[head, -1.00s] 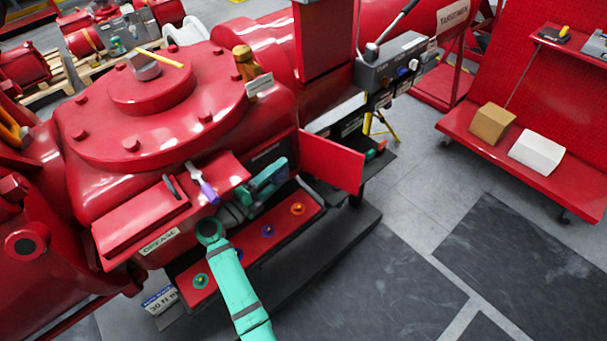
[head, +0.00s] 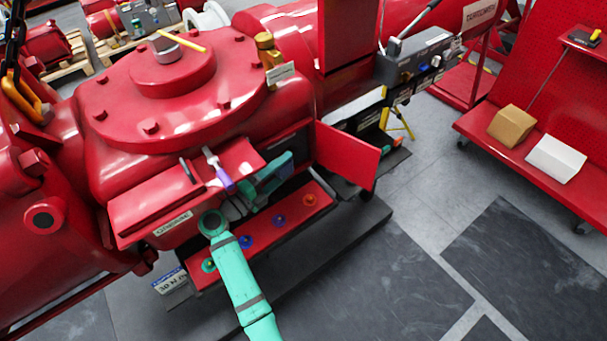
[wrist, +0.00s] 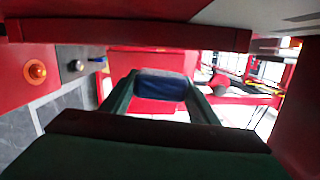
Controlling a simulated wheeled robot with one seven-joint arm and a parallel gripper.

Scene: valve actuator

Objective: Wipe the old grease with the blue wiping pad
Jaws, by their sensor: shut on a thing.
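The blue wiping pad (wrist: 162,84) is held between the two dark green fingers of my gripper (wrist: 164,92) in the wrist view. In the head view my gripper (head: 270,180) is at the dark opening in the front of the red valve actuator (head: 180,130), above the red ledge. The pad cannot be made out in the head view. The old grease cannot be made out in either view. A red panel closely borders the gripper at the top of the wrist view.
The red ledge (head: 315,203) carries several coloured knobs. A purple-handled tool (head: 218,170) lies on the red shelf beside the gripper. An open red door (head: 347,155) stands right of the opening. A cart (head: 475,130) with two boxes is farther right, with free floor before it.

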